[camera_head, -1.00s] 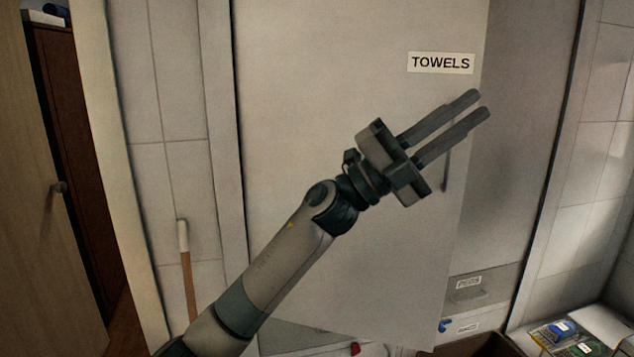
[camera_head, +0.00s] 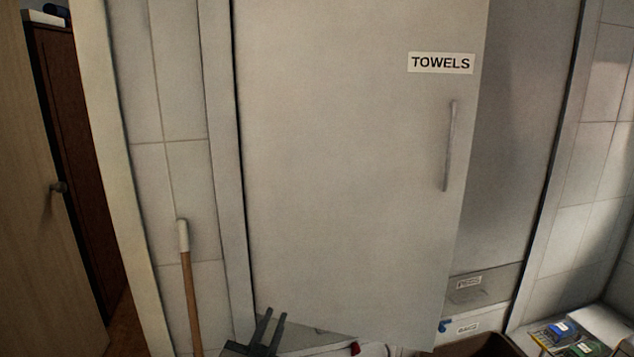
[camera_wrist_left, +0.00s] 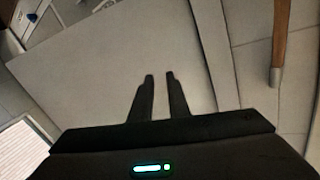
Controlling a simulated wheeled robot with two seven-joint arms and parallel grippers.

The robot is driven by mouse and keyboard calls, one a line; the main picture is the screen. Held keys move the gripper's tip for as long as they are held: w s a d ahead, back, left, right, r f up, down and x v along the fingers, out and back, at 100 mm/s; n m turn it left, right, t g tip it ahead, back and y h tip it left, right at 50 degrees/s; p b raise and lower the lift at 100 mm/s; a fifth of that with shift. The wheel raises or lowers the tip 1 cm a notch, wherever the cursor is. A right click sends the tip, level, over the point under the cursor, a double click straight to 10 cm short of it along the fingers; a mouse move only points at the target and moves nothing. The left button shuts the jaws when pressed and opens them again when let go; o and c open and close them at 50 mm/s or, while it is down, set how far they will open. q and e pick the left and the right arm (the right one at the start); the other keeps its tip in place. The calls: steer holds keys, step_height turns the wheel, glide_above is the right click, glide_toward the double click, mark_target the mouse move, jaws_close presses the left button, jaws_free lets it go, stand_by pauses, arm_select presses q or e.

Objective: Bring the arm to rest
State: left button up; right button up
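My left gripper (camera_head: 275,313) is low in the head view, at the bottom edge, in front of the lower left part of the towels door (camera_head: 340,180). Its two fingers are apart with nothing between them. They also show in the left wrist view (camera_wrist_left: 160,76), with a clear gap and the pale door panel behind them. The rest of my left arm is below the head view. My right gripper is in neither view.
The pale door carries a TOWELS label (camera_head: 441,63) and a vertical handle (camera_head: 449,146); it appears ajar, with labelled fronts (camera_head: 468,284) beyond its right edge. A wooden pole (camera_head: 190,300) with a white end stands at left. Packets (camera_head: 562,333) lie at lower right.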

arm_select(q)
steer(key=s+a+f+n+g+y, duration=0.2)
steer(key=s+a+f+g, duration=0.3)
steer(key=s+f, duration=0.65)
steer(key=s+a+f+g, duration=0.3)
steer(key=s+f, duration=0.2)
steer(key=s, duration=0.5)
steer(key=s+a+f+g, duration=0.3)
steer(key=s+f, duration=0.2)
steer(key=s, duration=0.4)
steer(key=s+a+f+g, duration=0.25)
steer(key=s+f, duration=0.25)
steer(key=s, duration=0.5)
steer(key=s+d+f+x, duration=0.1)
steer(key=s+x, duration=0.2)
steer(key=x, duration=2)
steer(key=s+f, duration=0.4)
steer(key=f, duration=0.5)
steer(key=s+f, duration=0.5)
steer(key=f, duration=0.4)
steer(key=shift+s+f+t, duration=0.2)
steer(key=shift+s+t, duration=0.15)
steer(key=shift+t, duration=0.1)
